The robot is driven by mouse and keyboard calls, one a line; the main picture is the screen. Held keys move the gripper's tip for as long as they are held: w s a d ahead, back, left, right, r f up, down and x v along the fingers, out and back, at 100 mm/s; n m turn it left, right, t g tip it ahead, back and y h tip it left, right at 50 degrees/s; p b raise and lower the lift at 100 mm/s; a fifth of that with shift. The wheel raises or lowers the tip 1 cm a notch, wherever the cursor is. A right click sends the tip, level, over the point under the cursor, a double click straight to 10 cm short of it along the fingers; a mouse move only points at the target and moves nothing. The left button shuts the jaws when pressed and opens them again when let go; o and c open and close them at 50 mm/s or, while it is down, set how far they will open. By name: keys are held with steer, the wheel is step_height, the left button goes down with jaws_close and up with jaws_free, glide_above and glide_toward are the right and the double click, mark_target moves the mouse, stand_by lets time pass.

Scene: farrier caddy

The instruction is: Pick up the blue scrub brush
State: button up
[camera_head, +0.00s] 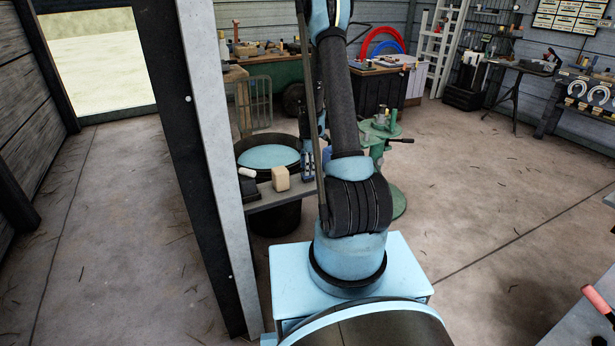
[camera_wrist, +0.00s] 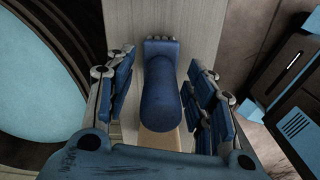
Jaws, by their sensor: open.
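The blue scrub brush (camera_wrist: 160,95) lies in the middle of the wrist view, with a rounded blue body and a row of pale bristle tufts at its far end. It rests on or just over a light grey board (camera_wrist: 160,18). My gripper (camera_wrist: 162,72) is open, with one finger on each side of the brush and a visible gap on both sides. In the head view my arm hides most of the gripper and I cannot clearly make out the brush.
A tan block (camera_head: 280,179) stands on the narrow grey shelf (camera_head: 265,196), close to the brush in the wrist view (camera_wrist: 160,139). A dark tub with pale blue contents (camera_head: 268,156) is behind it. A grey post (camera_head: 215,130) rises at left. A green stand (camera_head: 380,135) is at right.

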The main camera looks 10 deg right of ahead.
steer(key=shift+f, duration=0.25)
jaws_close()
step_height(320, 180, up, 10)
stand_by(0.8)
steer(key=c, duration=0.9)
jaws_free()
steer(key=shift+c, duration=0.2)
jaws_close()
